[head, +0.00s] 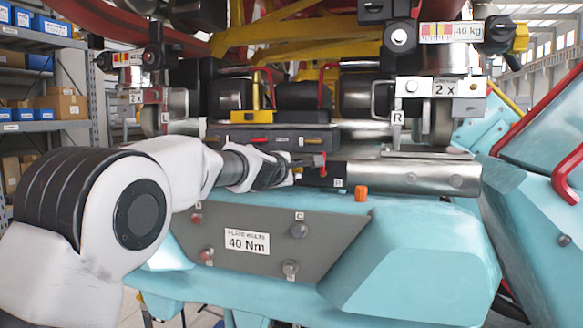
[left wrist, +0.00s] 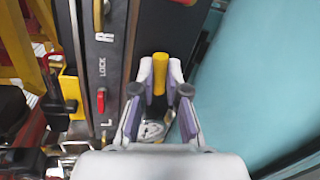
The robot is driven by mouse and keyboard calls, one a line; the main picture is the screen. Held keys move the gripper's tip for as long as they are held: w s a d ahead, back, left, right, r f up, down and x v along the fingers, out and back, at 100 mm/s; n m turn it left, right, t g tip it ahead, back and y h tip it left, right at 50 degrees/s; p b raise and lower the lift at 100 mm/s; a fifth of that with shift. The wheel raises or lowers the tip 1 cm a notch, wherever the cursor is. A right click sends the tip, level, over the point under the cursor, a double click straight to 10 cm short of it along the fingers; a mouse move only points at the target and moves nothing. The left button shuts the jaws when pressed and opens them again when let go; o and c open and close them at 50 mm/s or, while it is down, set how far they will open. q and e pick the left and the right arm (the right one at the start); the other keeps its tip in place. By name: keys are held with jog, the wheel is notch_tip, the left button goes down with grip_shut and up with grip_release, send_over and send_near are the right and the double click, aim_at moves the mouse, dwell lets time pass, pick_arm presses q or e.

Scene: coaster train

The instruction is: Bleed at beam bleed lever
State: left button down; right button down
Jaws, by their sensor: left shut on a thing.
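My left gripper (head: 290,168) reaches in from the left to the front of a dark beam (head: 270,137). In the left wrist view my left gripper (left wrist: 160,88) has its two pale fingers closed on the sides of a yellow cylindrical grip (left wrist: 160,68), which I take to be the bleed lever. Its lower part and base are partly hidden between the fingers. The beam (left wrist: 122,80) runs alongside it, with a red lever (left wrist: 101,100) marked LOCK between R and L. My right gripper is in neither view.
A steel cylinder (head: 410,177) lies just right of the gripper, with an orange cap (head: 361,193) below it. A grey plate (head: 300,246) marked 40 Nm and a turquoise body (head: 420,260) stand below. Red bars (head: 570,175) are at the right.

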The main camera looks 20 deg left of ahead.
pick_arm(q)
jog(key=shift+f+m+y, duration=0.15)
jog(key=shift+m+y, duration=0.15)
jog(key=shift+m, duration=0.7)
jog(key=c, duration=1.2)
grip_release()
jog(key=shift+w+a+f, duration=0.15)
jog(key=shift+w+f, duration=0.05)
jog(key=shift+s+r, duration=0.1)
